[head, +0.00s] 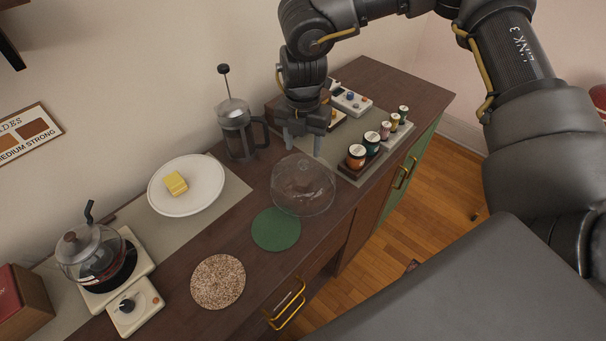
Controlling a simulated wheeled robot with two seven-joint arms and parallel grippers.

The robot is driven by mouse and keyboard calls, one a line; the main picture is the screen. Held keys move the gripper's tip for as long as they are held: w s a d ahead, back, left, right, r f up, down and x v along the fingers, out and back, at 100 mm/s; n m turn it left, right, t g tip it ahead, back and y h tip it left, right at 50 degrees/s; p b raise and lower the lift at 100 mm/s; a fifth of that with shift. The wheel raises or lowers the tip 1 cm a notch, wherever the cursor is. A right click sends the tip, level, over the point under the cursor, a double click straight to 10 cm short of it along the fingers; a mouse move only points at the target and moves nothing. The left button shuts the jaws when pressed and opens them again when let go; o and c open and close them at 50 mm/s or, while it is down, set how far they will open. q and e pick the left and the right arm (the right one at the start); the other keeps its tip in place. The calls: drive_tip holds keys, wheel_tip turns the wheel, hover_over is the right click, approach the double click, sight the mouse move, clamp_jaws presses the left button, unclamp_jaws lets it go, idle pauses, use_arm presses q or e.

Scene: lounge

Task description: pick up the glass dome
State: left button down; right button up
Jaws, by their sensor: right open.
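The clear glass dome (303,186) stands on the dark wooden sideboard, just behind and right of a round green mat (276,229). Something brownish shows through the glass, but I cannot tell what it is. My right gripper (303,143) points down just behind the dome in the picture. Its two fingers are apart with nothing seen between them. I cannot tell whether the fingertips touch the dome. My left gripper is not in view.
A French press (236,128) stands close left of my right gripper. Small jars (357,156) stand in a row to the right. A white plate (207,190) with a yellow block, a cork mat (218,281) and a glass kettle (91,253) are on the left.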

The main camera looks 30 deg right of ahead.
sight(304, 163)
wheel_tip(304, 163, down, 4)
drive_tip(key=shift+r+p, duration=0.15)
drive_tip(key=shift+p, duration=0.6)
drive_tip(key=shift+f, duration=0.45)
clamp_jaws()
